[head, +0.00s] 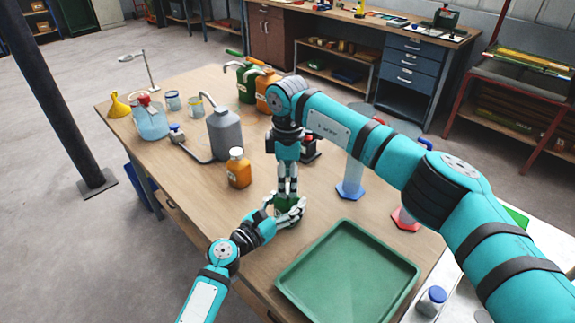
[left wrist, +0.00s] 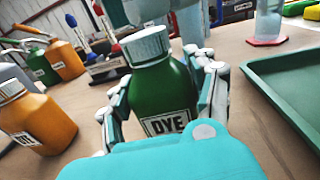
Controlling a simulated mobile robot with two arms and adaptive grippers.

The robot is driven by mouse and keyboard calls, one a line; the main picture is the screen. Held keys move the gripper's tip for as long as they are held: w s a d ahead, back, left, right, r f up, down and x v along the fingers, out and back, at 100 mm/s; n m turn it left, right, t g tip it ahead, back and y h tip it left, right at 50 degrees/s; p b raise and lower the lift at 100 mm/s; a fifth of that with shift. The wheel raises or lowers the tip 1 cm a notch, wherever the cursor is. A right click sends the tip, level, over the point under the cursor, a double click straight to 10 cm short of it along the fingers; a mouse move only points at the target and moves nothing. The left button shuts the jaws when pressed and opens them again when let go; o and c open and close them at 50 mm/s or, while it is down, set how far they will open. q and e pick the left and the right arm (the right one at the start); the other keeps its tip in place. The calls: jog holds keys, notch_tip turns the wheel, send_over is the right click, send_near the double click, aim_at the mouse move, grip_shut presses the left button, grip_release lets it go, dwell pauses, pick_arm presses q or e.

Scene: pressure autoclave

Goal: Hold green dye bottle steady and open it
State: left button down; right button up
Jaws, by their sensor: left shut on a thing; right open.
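The green dye bottle (left wrist: 163,97) stands upright on the table, with a ribbed grey-white cap on it and a DYE label facing the left wrist camera. My left gripper (head: 277,213) is shut around the bottle's body, with fingers on both sides in the left wrist view (left wrist: 165,100). In the head view the bottle (head: 287,203) is mostly covered by both grippers. My right gripper (head: 287,190) points straight down directly above the bottle, open around the cap area. In the left wrist view only part of my right gripper shows above the cap, so contact is unclear.
A green tray (head: 347,272) lies to the right of the bottle. An orange bottle (head: 238,168) stands to the left, with a grey can (head: 225,133) behind it. A blue-based cylinder (head: 351,178) and a red-based one (head: 405,220) stand to the right.

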aim_at(287, 191)
jog(key=shift+f, duration=1.15)
